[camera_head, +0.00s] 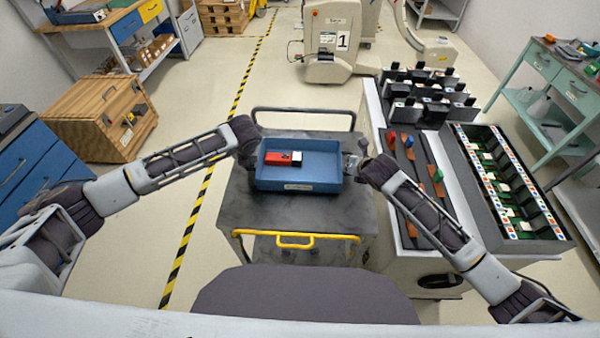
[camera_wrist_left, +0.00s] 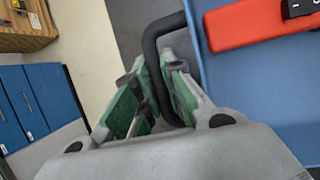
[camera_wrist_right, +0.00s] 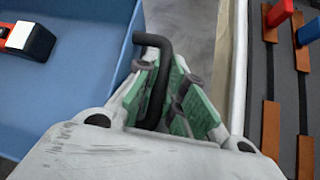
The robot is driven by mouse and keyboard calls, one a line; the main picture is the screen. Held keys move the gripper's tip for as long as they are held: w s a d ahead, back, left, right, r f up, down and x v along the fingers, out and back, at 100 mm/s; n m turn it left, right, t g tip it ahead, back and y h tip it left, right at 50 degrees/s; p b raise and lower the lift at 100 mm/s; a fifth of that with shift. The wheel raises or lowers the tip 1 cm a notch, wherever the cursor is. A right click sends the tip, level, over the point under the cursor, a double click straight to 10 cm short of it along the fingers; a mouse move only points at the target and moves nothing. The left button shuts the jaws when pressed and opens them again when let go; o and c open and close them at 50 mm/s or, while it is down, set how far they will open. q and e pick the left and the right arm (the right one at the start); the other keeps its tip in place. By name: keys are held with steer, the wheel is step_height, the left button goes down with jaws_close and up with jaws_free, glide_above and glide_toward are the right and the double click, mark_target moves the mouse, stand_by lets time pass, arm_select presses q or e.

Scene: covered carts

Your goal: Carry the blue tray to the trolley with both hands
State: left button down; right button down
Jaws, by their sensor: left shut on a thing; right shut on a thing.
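The blue tray (camera_head: 325,172) is over the dark top of the trolley (camera_head: 300,212); I cannot tell whether it rests on it or hangs just above. My left gripper (camera_head: 249,152) is shut on the tray's left black handle, seen between green pads in the left wrist view (camera_wrist_left: 155,45). My right gripper (camera_head: 354,164) is shut on the right black handle, which shows in the right wrist view (camera_wrist_right: 155,75). The tray looks about level.
A white bench (camera_head: 450,220) with dark racks and parts stands close on the right. A yellow push bar (camera_head: 295,240) is at the trolley's near end. A wooden crate (camera_head: 105,115) and blue drawers (camera_head: 40,165) are on the left. Floor left of the trolley is clear.

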arm_select(q)
steer(key=shift+f, duration=0.25)
arm_select(e)
steer(key=shift+f, duration=0.25)
arm_select(q)
steer(key=c, duration=1.5)
jaws_free()
arm_select(e)
steer(key=c, duration=1.5)
jaws_free()
arm_select(q)
steer(key=shift+s+r, duration=0.1)
steer(key=shift+r, duration=0.05)
steer(key=v, duration=0.7)
steer(key=shift+r, duration=0.3)
steer(key=shift+s, duration=0.1)
arm_select(e)
steer(key=shift+s+r, duration=0.1)
steer(key=shift+s, duration=0.05)
steer(key=v, duration=1.1)
steer(key=shift+s+r, duration=0.2)
steer(key=shift+s, duration=0.1)
